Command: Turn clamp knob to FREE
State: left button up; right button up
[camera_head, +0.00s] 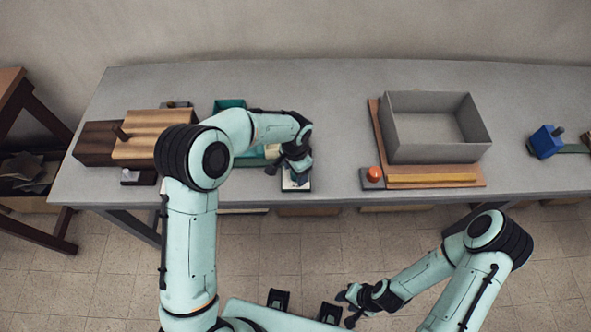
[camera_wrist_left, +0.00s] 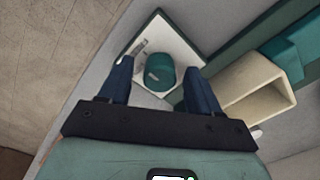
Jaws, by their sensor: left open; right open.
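The clamp knob (camera_wrist_left: 160,70) is a dark teal, rounded knob on a white square plate (camera_wrist_left: 178,46) in the left wrist view. Markings on the plate are too small to read. My left gripper (camera_wrist_left: 160,66) is open, with one dark blue finger on each side of the knob and visible gaps between. In the head view my left gripper (camera_head: 288,166) hangs over the plate (camera_head: 296,185) near the table's front edge and hides the knob. My right gripper (camera_head: 352,305) is open and empty, low in front of the table.
On the table (camera_head: 330,95) are a wooden block (camera_head: 152,136) at left, an orange-red button (camera_head: 375,173), a grey open box (camera_head: 432,148) and a blue block (camera_head: 546,142) at right.

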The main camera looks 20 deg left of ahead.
pick_arm(q)
notch_tip(320, 180, up, 13)
jog(key=shift+r+p, duration=0.15)
jog(key=shift+p, duration=0.25)
dwell(0.4)
